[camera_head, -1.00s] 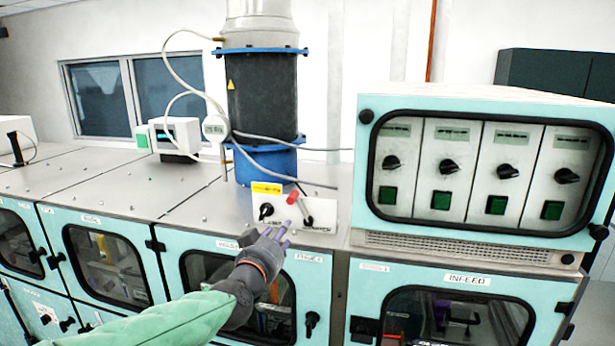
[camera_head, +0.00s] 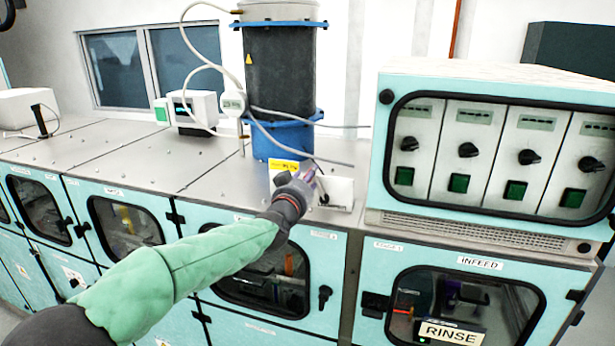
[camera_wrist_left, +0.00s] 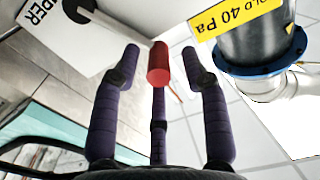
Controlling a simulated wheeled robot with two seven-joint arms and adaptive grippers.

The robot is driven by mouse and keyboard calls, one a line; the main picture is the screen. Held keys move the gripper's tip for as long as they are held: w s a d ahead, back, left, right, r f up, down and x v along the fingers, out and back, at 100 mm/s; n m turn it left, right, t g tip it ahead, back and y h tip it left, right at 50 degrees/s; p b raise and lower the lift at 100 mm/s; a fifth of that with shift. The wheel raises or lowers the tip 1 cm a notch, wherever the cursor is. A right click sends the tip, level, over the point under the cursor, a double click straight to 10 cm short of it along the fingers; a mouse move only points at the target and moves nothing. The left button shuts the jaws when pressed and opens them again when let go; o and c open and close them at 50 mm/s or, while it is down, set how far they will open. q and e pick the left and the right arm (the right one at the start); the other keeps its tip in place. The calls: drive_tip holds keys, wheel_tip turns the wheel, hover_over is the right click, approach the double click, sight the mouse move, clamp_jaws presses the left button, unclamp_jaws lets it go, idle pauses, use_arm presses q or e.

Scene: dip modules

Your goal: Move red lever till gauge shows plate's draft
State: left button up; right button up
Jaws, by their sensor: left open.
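The red lever's cylindrical knob (camera_wrist_left: 158,66) stands between the spread dark purple fingers of my left gripper (camera_wrist_left: 161,52) in the left wrist view. The fingers look apart from it at the sides; whether one touches it behind I cannot tell. In the head view my left gripper (camera_head: 306,180) is at the small white lever panel (camera_head: 341,190) and hides the red knob.
The dark column with blue flanges (camera_head: 282,75) rises behind the panel. A teal-framed console with several black knobs and green buttons (camera_head: 500,155) stands to the right. White hoses run near the column. The steel cabinet top (camera_head: 130,150) is mostly clear at left.

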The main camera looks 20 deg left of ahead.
use_arm(q)
drive_tip(key=shift+w, duration=0.4)
use_arm(e)
drive_tip(key=shift+r, duration=0.1)
